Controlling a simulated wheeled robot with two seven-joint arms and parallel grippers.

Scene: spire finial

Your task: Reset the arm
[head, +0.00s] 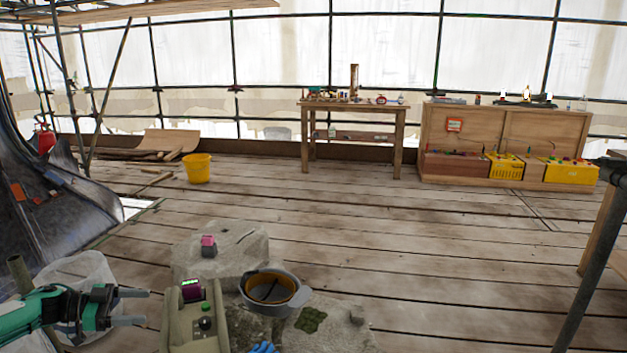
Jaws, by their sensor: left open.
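My left gripper (143,306) comes in from the left at the lower left of the head view, with a green and black arm behind it. Its two grey fingers are apart, point right, and nothing shows between them. My right gripper is not in view.
Pale stone blocks (240,242) lie at front centre, with a small pink-topped block (208,246) and a grey-rimmed bowl (271,290). A whitish sack-like object (85,268) is behind the gripper. A yellow bucket (197,168), workbench (353,107) and cabinet (505,132) stand farther back. The middle plank floor is clear.

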